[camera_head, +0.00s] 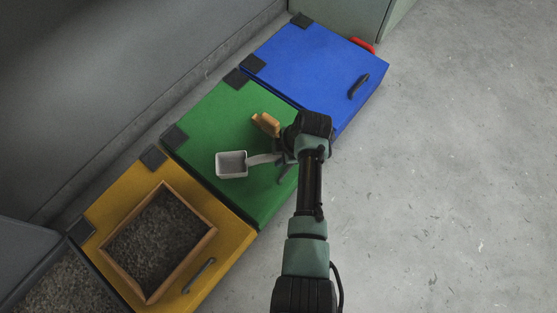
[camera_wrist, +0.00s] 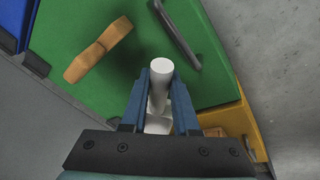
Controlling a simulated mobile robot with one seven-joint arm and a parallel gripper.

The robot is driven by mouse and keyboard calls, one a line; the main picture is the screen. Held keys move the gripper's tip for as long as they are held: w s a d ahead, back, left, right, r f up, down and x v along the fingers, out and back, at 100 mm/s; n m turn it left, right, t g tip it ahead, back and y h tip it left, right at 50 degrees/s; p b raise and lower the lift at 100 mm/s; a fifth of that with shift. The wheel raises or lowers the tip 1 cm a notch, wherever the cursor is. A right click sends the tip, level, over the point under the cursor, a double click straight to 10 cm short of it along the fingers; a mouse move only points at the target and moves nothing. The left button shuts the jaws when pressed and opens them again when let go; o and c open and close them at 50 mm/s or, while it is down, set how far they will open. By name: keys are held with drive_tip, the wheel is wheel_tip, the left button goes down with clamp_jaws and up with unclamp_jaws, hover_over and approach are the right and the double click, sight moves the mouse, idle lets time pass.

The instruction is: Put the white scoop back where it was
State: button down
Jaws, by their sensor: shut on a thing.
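The white scoop (camera_head: 232,164) is over the green lid (camera_head: 206,127), with its square bowl to the left of my gripper (camera_head: 283,158). My gripper is shut on the scoop's handle. In the wrist view, the white handle end (camera_wrist: 160,67) stands between the two blue fingers of my gripper (camera_wrist: 160,82), and most of the bowl is hidden behind the gripper. I cannot tell whether the scoop touches the lid.
A tan wooden piece (camera_head: 266,124) lies on the green lid near the scoop. A wooden tray of dark gravel (camera_head: 155,240) sits on the yellow lid (camera_head: 229,235). A blue lid (camera_head: 310,65) with a black handle (camera_head: 358,86) is beyond. Bare floor (camera_head: 450,150) is clear at right.

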drive_tip(key=shift+f+b, duration=0.45)
drive_tip(key=shift+f, duration=0.7)
drive_tip(key=shift+f, duration=0.15)
drive_tip(key=c, duration=0.9)
unclamp_jaws()
drive_tip(key=shift+c, duration=0.2)
drive_tip(key=p+v, duration=0.8)
drive_tip(key=v, duration=0.4)
